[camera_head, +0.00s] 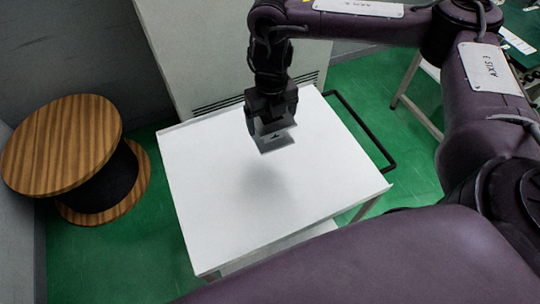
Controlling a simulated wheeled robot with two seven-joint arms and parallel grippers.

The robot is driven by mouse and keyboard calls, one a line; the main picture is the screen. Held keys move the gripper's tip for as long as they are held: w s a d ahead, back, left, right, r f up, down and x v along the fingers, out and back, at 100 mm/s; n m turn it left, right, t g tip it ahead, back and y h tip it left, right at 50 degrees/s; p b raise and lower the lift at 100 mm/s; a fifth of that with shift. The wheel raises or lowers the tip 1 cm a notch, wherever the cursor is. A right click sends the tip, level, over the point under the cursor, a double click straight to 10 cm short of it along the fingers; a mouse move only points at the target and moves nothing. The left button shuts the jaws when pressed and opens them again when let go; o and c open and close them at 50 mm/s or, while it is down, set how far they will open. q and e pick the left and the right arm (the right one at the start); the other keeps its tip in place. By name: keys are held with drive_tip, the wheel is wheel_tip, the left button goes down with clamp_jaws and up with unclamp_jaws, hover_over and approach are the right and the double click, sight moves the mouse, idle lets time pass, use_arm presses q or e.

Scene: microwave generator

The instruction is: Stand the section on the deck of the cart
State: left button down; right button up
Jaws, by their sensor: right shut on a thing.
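The cart (210,190) stands in the middle of the view, with a bare white deck on top. My right gripper (270,120) is above the far half of the deck, pointing down. It is shut on the section (275,141), a small grey piece with a dark mark on it. A soft shadow lies on the deck nearer to me than the section, and the section looks held above the surface. The gripper's fingers partly hide the section's upper part. My left gripper is not in view.
A wooden cable drum (65,145) stands on the green floor left of the cart. A pale cabinet (215,50) with a vent stands right behind it. A black handle (360,130) runs along the cart's right side. The rest of the deck is clear.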

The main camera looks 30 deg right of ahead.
wheel_tip(320, 180, down, 15)
drive_tip(key=b, duration=0.4)
drive_tip(key=shift+r, duration=0.1)
drive_tip(key=shift+w+f, duration=0.1)
drive_tip(key=shift+f, duration=0.35)
drive_tip(key=shift+f, duration=0.15)
drive_tip(key=o, duration=1.1)
drive_tip(key=shift+r, duration=0.2)
wheel_tip(320, 180, up, 12)
drive_tip(key=p, duration=0.3)
